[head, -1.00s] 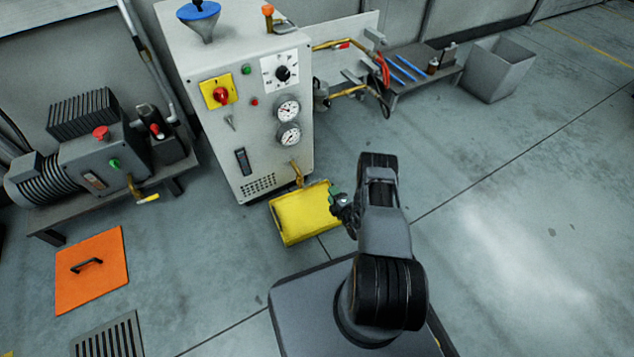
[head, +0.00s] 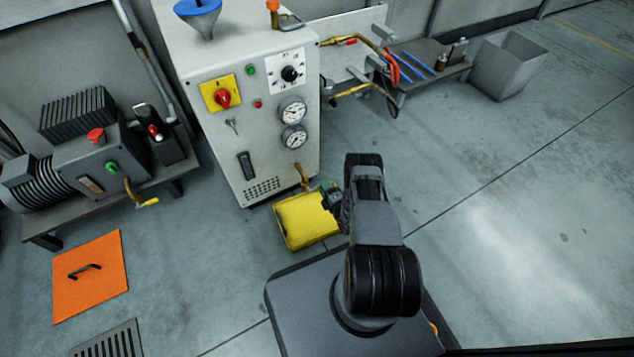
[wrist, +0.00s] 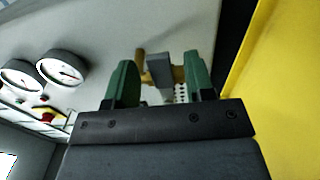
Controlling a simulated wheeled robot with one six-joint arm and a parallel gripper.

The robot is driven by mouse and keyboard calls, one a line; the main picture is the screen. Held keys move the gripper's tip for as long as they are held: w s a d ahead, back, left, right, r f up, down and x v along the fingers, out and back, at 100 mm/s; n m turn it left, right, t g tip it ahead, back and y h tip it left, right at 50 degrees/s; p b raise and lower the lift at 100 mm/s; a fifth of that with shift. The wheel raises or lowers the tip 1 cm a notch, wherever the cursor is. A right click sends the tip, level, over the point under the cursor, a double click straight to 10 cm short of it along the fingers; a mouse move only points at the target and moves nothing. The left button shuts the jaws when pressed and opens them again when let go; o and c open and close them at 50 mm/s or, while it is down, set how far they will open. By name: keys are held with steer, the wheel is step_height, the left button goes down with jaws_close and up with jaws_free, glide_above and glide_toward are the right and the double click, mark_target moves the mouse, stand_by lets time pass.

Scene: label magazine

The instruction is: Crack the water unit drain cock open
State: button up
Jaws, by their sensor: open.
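The water unit (head: 245,110) is a white cabinet with two gauges, dials and a blue funnel on top. Its brass drain cock (head: 302,176) sticks out low on the front, above a yellow tray (head: 308,222). My gripper (head: 330,192) is low in front of the cabinet, close to the cock and over the tray's right side. In the wrist view my gripper's green fingers (wrist: 161,78) are apart. The brass cock (wrist: 140,60) and a grey block-like part (wrist: 160,66) show between and beyond them. I cannot tell whether either finger touches the cock.
The yellow tray fills the right of the wrist view (wrist: 280,100). A bench with a motor-like machine (head: 85,165) stands left. An orange floor plate (head: 90,275) and a grate (head: 110,340) lie in front of it. Brass hose fittings (head: 350,42) are at right. Floor to the right is clear.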

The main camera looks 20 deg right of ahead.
steer(key=shift+w+a, duration=0.2)
steer(key=shift+w, duration=0.65)
steer(key=shift+c, duration=0.3)
jaws_close()
